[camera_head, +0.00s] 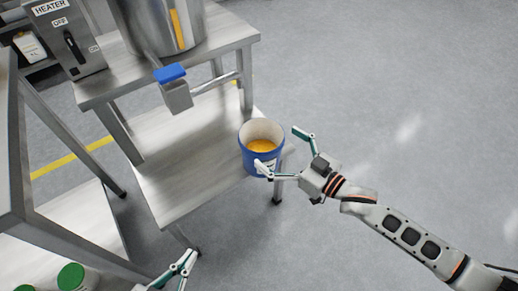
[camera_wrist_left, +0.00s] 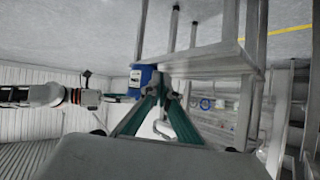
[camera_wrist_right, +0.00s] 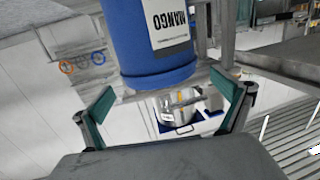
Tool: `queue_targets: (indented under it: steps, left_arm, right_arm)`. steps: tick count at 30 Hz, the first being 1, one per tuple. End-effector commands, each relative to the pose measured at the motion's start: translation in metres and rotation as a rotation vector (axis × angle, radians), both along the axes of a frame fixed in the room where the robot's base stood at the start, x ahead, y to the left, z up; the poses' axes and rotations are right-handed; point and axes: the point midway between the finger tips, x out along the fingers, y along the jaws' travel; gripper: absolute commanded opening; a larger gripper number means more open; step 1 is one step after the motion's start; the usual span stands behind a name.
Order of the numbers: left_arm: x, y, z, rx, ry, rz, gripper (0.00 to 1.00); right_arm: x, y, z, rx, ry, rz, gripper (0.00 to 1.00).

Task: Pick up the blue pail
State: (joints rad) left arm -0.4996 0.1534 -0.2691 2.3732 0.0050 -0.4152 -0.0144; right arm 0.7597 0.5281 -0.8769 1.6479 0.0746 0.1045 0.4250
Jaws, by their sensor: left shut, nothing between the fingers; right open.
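The blue pail (camera_head: 249,158) stands upright near the right end of the steel table's lower shelf (camera_head: 190,180), with orange-yellow contents inside. In the right wrist view the pail (camera_wrist_right: 135,55) shows a white label reading MANGO. My right gripper (camera_head: 279,149) is open at the pail's right side, one finger in front of it and the other to its right; I cannot tell whether either touches. The right wrist view shows the pail between and beyond the open fingers (camera_wrist_right: 165,92). My left gripper (camera_head: 184,266) is shut and empty, low and left. The pail (camera_wrist_left: 143,72) also shows in the left wrist view.
A steel hopper (camera_head: 165,25) with a blue-handled outlet (camera_head: 171,74) stands on the table's upper level, left of and above the pail. A heater switch box (camera_head: 70,38) is beside it. Green-lidded containers (camera_head: 71,276) are at lower left. The floor at right is clear.

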Motion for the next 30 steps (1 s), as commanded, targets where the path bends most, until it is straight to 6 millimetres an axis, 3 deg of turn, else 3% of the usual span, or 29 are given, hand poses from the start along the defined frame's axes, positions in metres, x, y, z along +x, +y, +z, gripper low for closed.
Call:
queue_targets:
  steps: [13,23,24,30]
  left_arm:
    - [0.004,-0.014,0.005,-0.065,-0.014,0.009,0.0]
    - [0.009,-0.017,0.013,-0.077,-0.03,0.011,0.0]
    - [0.009,-0.017,0.013,-0.077,-0.03,0.011,0.0]
    - [0.008,-0.017,0.013,-0.077,-0.03,0.011,0.0]
  right_arm:
    - [0.037,0.039,-0.008,0.001,0.005,0.0,1.0]
    - [0.044,0.046,-0.003,0.0,0.0,-0.001,1.0]
    - [0.044,0.046,-0.003,0.0,0.0,-0.001,0.97]
    - [0.044,0.045,-0.004,0.0,0.0,-0.001,0.45]
